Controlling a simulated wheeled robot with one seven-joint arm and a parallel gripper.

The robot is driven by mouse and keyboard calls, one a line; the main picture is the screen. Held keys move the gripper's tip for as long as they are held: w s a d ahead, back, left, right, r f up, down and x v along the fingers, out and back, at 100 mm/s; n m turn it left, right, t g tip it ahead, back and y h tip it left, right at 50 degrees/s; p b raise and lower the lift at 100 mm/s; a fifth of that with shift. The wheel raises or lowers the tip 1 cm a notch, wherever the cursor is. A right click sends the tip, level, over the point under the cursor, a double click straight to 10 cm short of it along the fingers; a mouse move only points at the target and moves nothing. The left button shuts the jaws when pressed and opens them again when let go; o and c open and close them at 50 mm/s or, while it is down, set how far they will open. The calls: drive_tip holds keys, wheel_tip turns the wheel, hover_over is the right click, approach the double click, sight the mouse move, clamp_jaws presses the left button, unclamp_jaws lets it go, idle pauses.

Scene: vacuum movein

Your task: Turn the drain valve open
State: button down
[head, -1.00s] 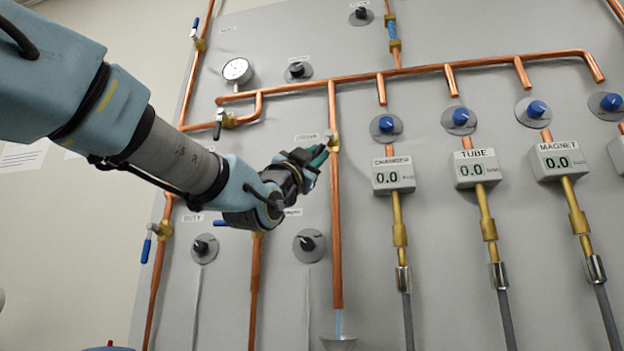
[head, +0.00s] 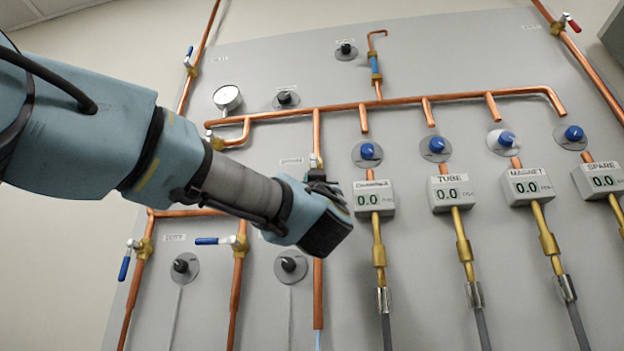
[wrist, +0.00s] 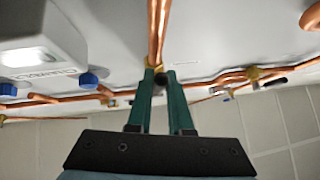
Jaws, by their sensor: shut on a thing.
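The drain valve is a brass fitting (head: 315,160) on the vertical copper pipe (head: 317,285) below the manifold, beside a small label too blurred to read. In the wrist view my gripper (wrist: 159,80) has two green fingers close together at the brass valve body (wrist: 153,64). They are shut on a small dark part between them, which I take for the valve's handle. The handle's exact angle is hidden.
Blue knobs (head: 437,147) and display boxes (head: 453,193) reading 0.0 stand to the right. A blue-handled valve (head: 215,240) is at the left, with black knobs (head: 290,265) on the panel. A pale blue length (head: 318,340) shows below the pipe's end.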

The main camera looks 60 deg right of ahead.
idle(0.3)
drive_tip(key=c, duration=0.8)
unclamp_jaws()
drive_tip(key=shift+c, duration=0.2)
drive_tip(key=b+v, duration=0.2)
drive_tip(key=v, duration=0.8)
drive_tip(key=shift+s+a+f, duration=0.25)
drive_tip(key=shift+a, duration=0.1)
